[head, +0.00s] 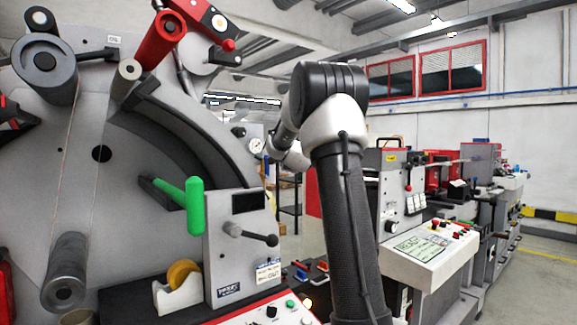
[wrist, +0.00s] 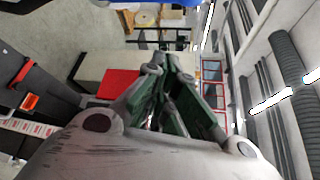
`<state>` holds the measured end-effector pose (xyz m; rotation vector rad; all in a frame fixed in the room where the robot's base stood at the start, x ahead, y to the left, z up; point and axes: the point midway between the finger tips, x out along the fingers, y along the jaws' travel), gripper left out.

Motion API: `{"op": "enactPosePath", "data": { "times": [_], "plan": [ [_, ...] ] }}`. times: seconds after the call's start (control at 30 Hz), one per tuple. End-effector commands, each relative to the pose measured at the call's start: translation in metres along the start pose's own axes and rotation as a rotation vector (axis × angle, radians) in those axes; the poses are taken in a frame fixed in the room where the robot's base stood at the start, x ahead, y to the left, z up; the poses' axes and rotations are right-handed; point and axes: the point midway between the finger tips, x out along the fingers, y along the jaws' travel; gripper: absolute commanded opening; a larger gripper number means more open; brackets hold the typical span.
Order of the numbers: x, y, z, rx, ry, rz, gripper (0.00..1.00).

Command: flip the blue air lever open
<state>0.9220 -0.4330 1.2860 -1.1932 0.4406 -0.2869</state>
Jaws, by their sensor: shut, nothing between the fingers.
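A small blue part (head: 323,265), which looks like the blue lever, sits low beside the left edge of my arm in the head view. It is small and partly covered, so its position cannot be told. My gripper (wrist: 163,68) shows in the wrist view with its green-dark fingers together and nothing between them. In the head view my arm hides the gripper. The gripper is apart from the blue part and touches nothing that I can see.
The grey rewinder (head: 85,180) with a green handle (head: 194,205) fills the left. A control panel (head: 425,249) stands right of my arm. Open floor (head: 510,268) lies at the right.

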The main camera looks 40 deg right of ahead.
Motion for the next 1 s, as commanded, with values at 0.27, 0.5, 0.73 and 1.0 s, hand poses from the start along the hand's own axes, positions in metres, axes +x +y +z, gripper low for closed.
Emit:
{"op": "enactPosePath", "data": {
  "times": [0.27,0.5,0.73,1.0],
  "plan": [
    [-0.039,0.006,-0.001,0.000,0.000,0.000,0.00],
    [-0.078,0.013,-0.002,0.001,0.000,-0.001,0.00],
    [-0.096,0.017,-0.003,0.000,0.000,-0.001,0.00],
    [-0.098,0.018,-0.003,0.001,0.001,0.000,0.00]
  ]
}}
